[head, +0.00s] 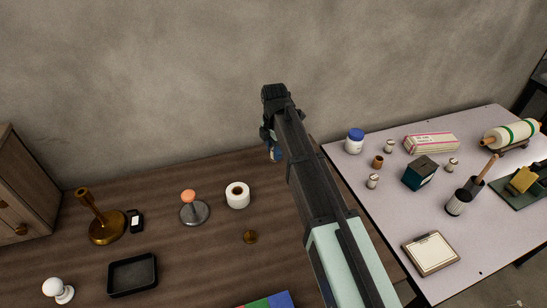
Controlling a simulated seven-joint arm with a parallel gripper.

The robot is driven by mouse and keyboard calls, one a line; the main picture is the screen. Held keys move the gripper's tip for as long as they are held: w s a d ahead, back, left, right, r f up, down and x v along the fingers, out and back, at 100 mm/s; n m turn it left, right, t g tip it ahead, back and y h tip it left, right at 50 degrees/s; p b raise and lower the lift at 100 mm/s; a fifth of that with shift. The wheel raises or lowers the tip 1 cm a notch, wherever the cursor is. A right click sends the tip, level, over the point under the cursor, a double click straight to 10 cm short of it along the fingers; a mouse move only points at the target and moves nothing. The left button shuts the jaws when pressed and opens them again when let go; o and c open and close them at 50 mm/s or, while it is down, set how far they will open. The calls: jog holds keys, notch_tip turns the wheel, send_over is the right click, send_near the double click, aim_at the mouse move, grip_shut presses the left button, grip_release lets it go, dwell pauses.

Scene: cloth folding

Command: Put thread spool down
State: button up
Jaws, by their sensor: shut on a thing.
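My gripper (270,138) is in the head view, above the back part of the brown wooden table, seen from behind and mostly covered by my own arm. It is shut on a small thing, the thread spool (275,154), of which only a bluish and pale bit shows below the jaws. The spool is up in the air, and its full shape is hidden. How high it is above the table is hard to tell.
The white table (395,210) at right holds several small jars and boxes. Bare wood lies between.

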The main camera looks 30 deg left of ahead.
jog(key=shift+f, duration=1.8)
jog(key=shift+f, duration=0.15)
jog(key=o, duration=1)
notch_tip(320, 180, up, 12)
jog(key=shift+r, duration=0.15)
jog(key=shift+o, duration=0.4)
